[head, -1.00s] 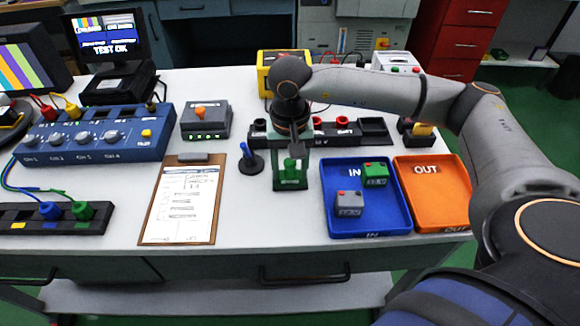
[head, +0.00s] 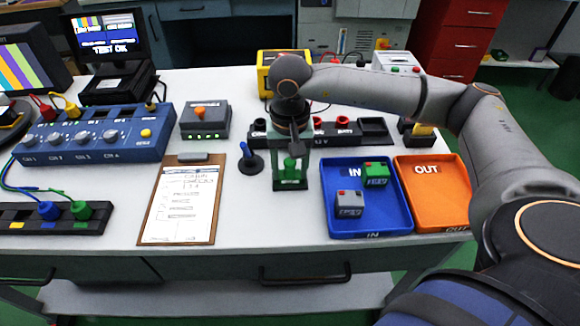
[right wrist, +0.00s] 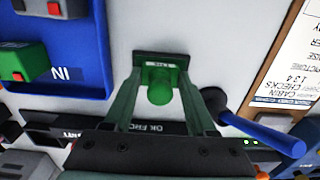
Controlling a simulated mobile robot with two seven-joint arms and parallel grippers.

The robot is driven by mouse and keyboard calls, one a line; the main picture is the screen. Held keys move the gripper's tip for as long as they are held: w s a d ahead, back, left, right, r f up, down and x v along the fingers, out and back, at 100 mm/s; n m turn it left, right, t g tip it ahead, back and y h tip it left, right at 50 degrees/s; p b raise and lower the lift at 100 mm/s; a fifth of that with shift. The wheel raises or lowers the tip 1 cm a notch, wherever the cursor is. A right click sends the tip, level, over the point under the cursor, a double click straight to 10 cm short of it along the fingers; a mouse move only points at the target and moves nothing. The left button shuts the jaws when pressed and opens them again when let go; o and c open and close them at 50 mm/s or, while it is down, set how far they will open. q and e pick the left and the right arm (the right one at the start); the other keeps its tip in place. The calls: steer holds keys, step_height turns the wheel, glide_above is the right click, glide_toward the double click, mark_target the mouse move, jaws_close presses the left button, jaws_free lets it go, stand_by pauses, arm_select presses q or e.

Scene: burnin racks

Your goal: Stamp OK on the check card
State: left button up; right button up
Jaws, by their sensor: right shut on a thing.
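The check card (head: 181,205) is a printed white sheet on a brown clipboard on the table. Its corner also shows in the right wrist view (right wrist: 298,68). A green-handled stamp (head: 290,172) with a dark base stands upright to the right of the card. My right gripper (head: 290,180) points down over it, fingers on both sides. In the right wrist view the stamp's round green knob (right wrist: 160,86) and labelled base sit between the fingers, which are shut on it. I cannot tell whether the base touches the table. My left gripper is out of view.
A blue pen in a round stand (head: 250,160) stands between card and stamp. A dark rack (head: 372,130) lies behind the gripper. A blue IN tray (head: 395,221) with two small boxes and an orange OUT tray (head: 430,195) are at right. A blue test unit (head: 85,150) is at left.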

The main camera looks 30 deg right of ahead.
steer(key=shift+s, duration=0.1)
steer(key=shift+r+p, duration=2.1)
steer(key=shift+r, duration=1.4)
